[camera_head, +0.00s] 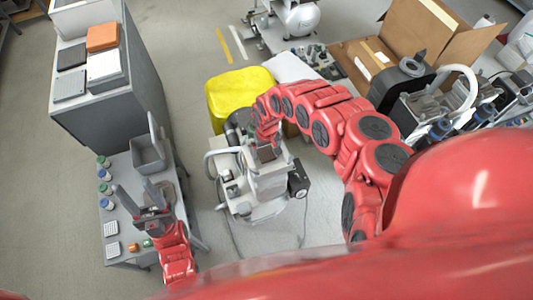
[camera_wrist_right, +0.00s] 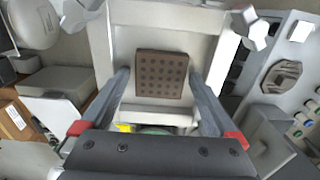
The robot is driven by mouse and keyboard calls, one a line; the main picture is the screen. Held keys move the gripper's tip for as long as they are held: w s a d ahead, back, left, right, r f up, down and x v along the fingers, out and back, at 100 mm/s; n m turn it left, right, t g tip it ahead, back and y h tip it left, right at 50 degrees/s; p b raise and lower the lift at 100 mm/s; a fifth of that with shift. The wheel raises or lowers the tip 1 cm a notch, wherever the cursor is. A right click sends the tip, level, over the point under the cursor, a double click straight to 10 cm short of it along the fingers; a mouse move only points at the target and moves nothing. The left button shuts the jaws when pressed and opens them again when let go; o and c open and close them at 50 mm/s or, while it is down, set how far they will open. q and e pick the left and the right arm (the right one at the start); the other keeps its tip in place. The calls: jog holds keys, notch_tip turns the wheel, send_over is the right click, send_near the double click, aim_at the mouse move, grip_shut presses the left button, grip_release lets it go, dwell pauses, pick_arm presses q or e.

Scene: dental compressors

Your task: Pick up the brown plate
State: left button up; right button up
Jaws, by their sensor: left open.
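The brown plate (camera_wrist_right: 162,75) is a square with rows of dark holes. It sits in the white frame of a machine, in the middle of the right wrist view; in the head view it (camera_head: 266,153) is small and partly covered by my right arm. My right gripper (camera_wrist_right: 159,80) is open, with one finger to each side of the plate and narrow gaps showing in the picture. Whether the fingers are level with the plate is hard to tell. My left gripper (camera_head: 138,198) is open and empty above the grey side table at the left.
The white compressor machine (camera_head: 258,190) stands on the floor beside a yellow bin (camera_head: 238,95). A grey cabinet at the left holds an orange plate (camera_head: 102,36), a black one and white ones. Several jars and a grey bin (camera_head: 148,155) are on the side table. Cardboard boxes (camera_head: 410,30) stand at the right.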

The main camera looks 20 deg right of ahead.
jog(key=c, duration=1.2)
jog(key=shift+r, duration=0.15)
